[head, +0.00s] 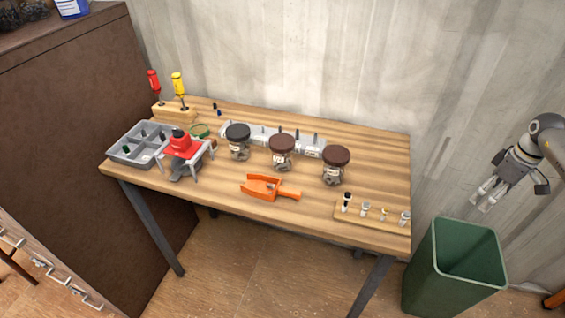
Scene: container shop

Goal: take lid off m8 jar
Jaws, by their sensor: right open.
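Three clear jars with labels stand upright in a row on the wooden table. The left jar (240,151) has a black lid (237,131). The middle jar (281,162) has a dark brown lid (282,142), and the right jar (333,176) has a similar brown lid (336,155). All three lids are on. The labels are too small to read, so I cannot tell which jar is m8. My right gripper (481,203) is open and empty, off the table's right side, above the green bin and apart from the jars. My left gripper is out of view.
An orange scoop (263,188) lies in front of the jars. A wooden rack (350,214) with several small pieces is at front right. A red device (183,146), grey tray (128,155) and screwdrivers (178,84) occupy the left. A green bin (455,285) stands right.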

